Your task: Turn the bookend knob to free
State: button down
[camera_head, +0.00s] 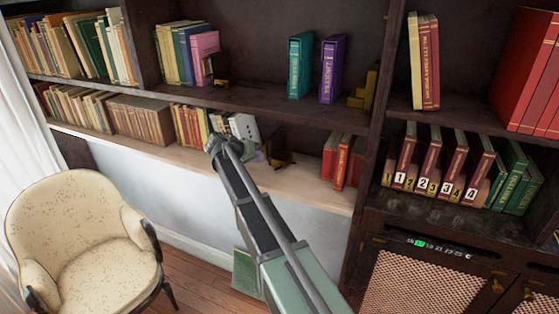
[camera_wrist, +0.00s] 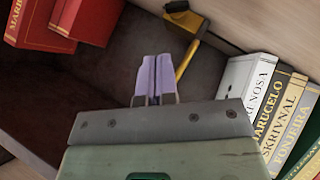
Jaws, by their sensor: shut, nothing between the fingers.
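The brass bookend (camera_head: 281,160) sits on the lower middle shelf, just right of a row of books and partly behind my gripper. In the wrist view the bookend (camera_wrist: 187,60) shows as a gold bar running up to a dark block with a yellow top; which part is the knob, and its setting, I cannot tell. My gripper (camera_head: 260,156) is low over that shelf, left of the bookend in the head view. In the wrist view its lavender fingers (camera_wrist: 155,65) are together and empty, close beside the gold bar. I cannot tell whether they touch it.
A white book (camera_wrist: 247,85) and other books stand right of my fingers in the wrist view. Other brass bookends stand on the upper shelf (camera_head: 221,82). A cream armchair (camera_head: 80,235) stands lower left.

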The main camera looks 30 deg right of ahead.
aim_at(281, 166)
jog(key=shift+w+f+b, duration=0.65)
jog(key=shift+w+f, duration=0.05)
jog(key=shift+f, duration=0.25)
jog(key=b+x, duration=0.1)
jog(key=x, duration=0.2)
jog(key=b+x, duration=0.3)
jog(key=x, duration=0.2)
jog(key=shift+s+d+r+b, duration=0.1)
jog(key=shift+s+d+b, duration=0.1)
jog(key=shift+d+b, duration=0.25)
jog(key=shift+d, duration=0.1)
jog(key=shift+s, duration=0.15)
